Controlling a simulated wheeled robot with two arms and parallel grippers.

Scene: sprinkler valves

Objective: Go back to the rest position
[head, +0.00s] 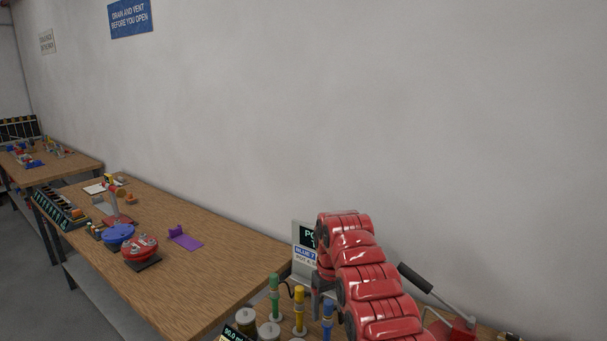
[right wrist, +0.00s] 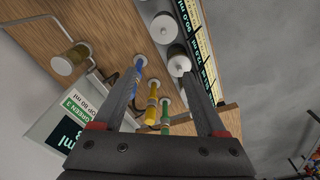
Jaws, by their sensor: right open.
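My red right arm reaches in from the lower right of the head view. Its dark right gripper (head: 318,296) points down above the near bench, beside a sign board (head: 305,245). In the right wrist view the two fingers of the right gripper (right wrist: 163,88) are spread apart, with no object held between them. Blue, yellow and green posts (right wrist: 152,105) show beyond and between the fingers. The same posts stand upright in the head view: green (head: 274,295), yellow (head: 299,308) and blue (head: 327,318). My left gripper is not in view.
Several capped canisters (right wrist: 176,58) stand close to one finger, along a row of display labels (right wrist: 196,45). A black-handled lever (head: 416,278) is right of my arm. Red (head: 140,247) and blue (head: 118,233) valve parts lie on the middle bench (head: 185,280).

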